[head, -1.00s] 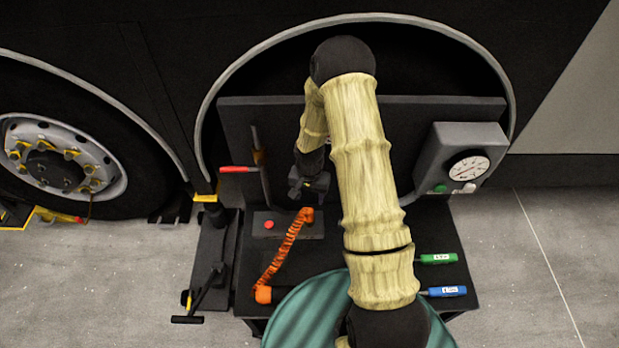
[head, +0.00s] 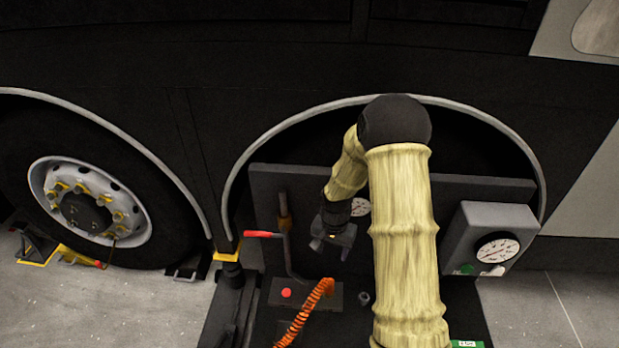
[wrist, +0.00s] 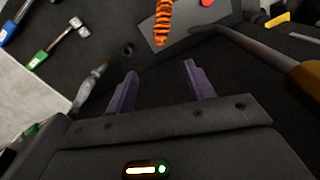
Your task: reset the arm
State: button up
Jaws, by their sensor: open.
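My arm reaches down from the wheel arch in the head view, with its sleeved links over the bench. My gripper (head: 331,243) hangs above the dark bench, in front of the upright back panel (head: 270,185). In the wrist view its two purple fingers (wrist: 158,92) stand well apart with nothing between them. The gripper is open and empty.
An orange coiled hose (head: 309,315), a red button (head: 286,293) and a red-handled lever (head: 264,235) are close by. A grey gauge box (head: 490,240) stands right. Green-handled (wrist: 40,58) and blue-handled (wrist: 12,30) tools lie on the bench. A bus wheel (head: 90,205) is at left.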

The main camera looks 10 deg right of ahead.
jog(key=s+r+n+t+p, duration=0.1)
jog(key=s+r+n+p, duration=0.1)
jog(key=s+r, duration=0.3)
jog(key=s+a+r+n+p, duration=0.1)
jog(key=s+r+p, duration=0.3)
jog(key=r, duration=0.8)
jog(key=s+a+r+n+t+p, duration=0.1)
jog(key=s+r+n+p, duration=0.2)
jog(key=s+r, duration=0.3)
notch_tip(320, 180, up, 3)
jog(key=shift+s+r+t, duration=0.15)
jog(key=shift+s+t, duration=0.15)
